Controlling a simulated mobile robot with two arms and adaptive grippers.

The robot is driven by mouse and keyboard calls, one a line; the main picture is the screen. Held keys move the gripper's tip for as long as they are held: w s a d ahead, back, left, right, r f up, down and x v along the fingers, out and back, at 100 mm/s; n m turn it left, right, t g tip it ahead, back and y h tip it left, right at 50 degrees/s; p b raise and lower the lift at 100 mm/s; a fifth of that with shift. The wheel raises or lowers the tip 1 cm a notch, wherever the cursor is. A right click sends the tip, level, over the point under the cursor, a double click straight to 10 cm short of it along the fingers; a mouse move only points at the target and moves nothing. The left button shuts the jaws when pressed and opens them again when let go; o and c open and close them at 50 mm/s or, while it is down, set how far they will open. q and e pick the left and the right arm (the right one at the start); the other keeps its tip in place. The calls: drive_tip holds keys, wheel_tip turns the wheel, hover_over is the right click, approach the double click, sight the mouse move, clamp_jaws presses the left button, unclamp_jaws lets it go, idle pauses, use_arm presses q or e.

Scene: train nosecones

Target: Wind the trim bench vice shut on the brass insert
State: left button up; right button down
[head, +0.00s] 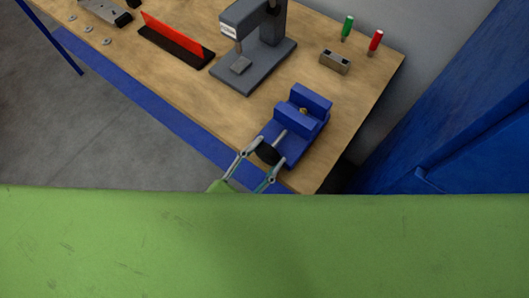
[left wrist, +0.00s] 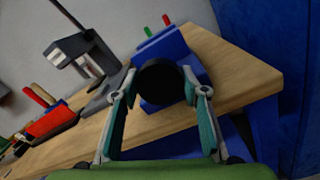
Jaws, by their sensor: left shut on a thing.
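The blue bench vice (head: 303,117) sits near the front right corner of the wooden bench. A small brass insert (head: 303,111) shows between its jaws; I cannot tell whether both jaws touch it. The vice's screw runs out to a round black handwheel (head: 267,153). My left gripper (head: 259,163) has its fingers on either side of the handwheel, shut on it. In the left wrist view the black handwheel (left wrist: 161,82) sits between the two teal finger pads, with the blue vice (left wrist: 168,47) behind it. My right gripper is not in view.
A grey press (head: 262,55) stands behind the vice to the left. A metal block (head: 335,62), a green-handled tool (head: 347,27) and a red-handled tool (head: 375,42) are toward the back. A red strip on a black base (head: 175,40) lies farther left. A blue cabinet (head: 455,130) is at right.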

use_arm(q)
drive_tip(key=shift+s+a+m, duration=0.1)
drive_tip(key=shift+a+m, duration=0.05)
drive_tip(key=shift+m, duration=0.45)
drive_tip(key=o, duration=1.1)
drive_tip(key=shift+f, duration=0.1)
drive_tip(key=shift+o, duration=0.2)
drive_tip(key=shift+w, duration=0.2)
